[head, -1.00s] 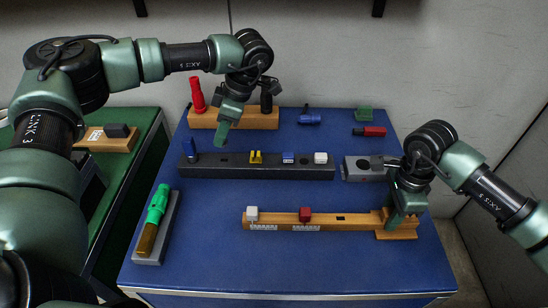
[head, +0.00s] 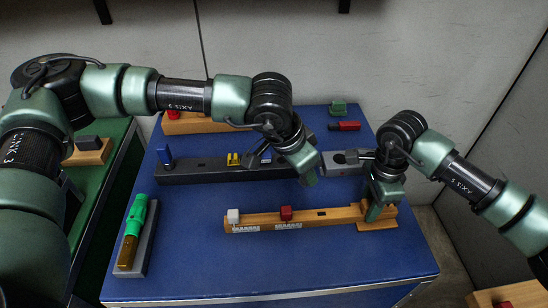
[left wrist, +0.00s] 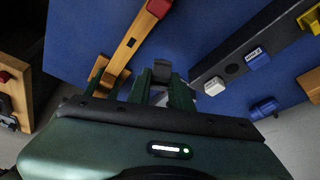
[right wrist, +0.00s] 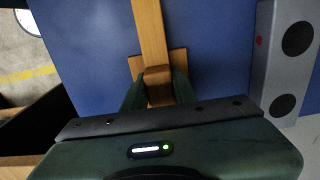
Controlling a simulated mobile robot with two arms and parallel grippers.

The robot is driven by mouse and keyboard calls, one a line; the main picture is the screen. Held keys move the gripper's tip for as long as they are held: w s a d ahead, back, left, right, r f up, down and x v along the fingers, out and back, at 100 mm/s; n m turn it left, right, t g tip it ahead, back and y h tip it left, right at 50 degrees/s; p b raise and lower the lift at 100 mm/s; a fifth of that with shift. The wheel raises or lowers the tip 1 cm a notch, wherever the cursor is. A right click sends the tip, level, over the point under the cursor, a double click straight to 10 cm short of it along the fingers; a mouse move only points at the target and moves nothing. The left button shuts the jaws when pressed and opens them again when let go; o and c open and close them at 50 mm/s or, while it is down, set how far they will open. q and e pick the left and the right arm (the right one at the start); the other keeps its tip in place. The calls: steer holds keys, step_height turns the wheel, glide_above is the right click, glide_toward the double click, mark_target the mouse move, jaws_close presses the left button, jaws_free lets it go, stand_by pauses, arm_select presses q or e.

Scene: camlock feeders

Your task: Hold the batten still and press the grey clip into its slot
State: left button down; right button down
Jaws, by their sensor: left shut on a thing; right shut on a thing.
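The wooden batten (head: 255,221) lies along the front of the blue table, its right end at a wooden block (head: 377,225). A white clip (head: 233,215) and a red clip (head: 286,212) stand on it. An empty dark slot (head: 322,213) is to their right. My right gripper (head: 374,214) is shut on the batten's right end, as the right wrist view (right wrist: 158,88) also shows. My left gripper (head: 309,178) is in the air behind the slot. It is shut on a dark grey piece, seems to be the grey clip (left wrist: 162,70).
Behind the batten is a dark rail (head: 200,171) with blue and yellow pieces, partly hidden by my left arm. A grey block with holes (head: 342,160) is at its right. A green-handled tool (head: 137,215) lies in a grey holder at left. The front table area is clear.

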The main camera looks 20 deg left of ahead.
arm_select(q)
steer(key=d+m, duration=0.1)
steer(key=s+d+m+g, duration=0.1)
steer(key=d+m, duration=0.1)
steer(key=s+d+r+m+h, duration=0.1)
steer(key=m, duration=0.1)
steer(key=shift+s+d+g, duration=0.2)
steer(key=shift+d+g, duration=0.1)
steer(key=shift+d, duration=0.1)
glide_above(325, 214)
steer(key=a, duration=0.1)
steer(key=shift+s+a+f, duration=0.1)
steer(key=shift+s+f, duration=0.05)
steer(key=shift+f, duration=1.25)
steer(key=shift+s+a+f, duration=0.1)
steer(key=shift+f, duration=1.3)
steer(key=shift+f, duration=1.35)
steer(key=c, duration=1.2)
jaws_free()
steer(key=shift+r, duration=0.1)
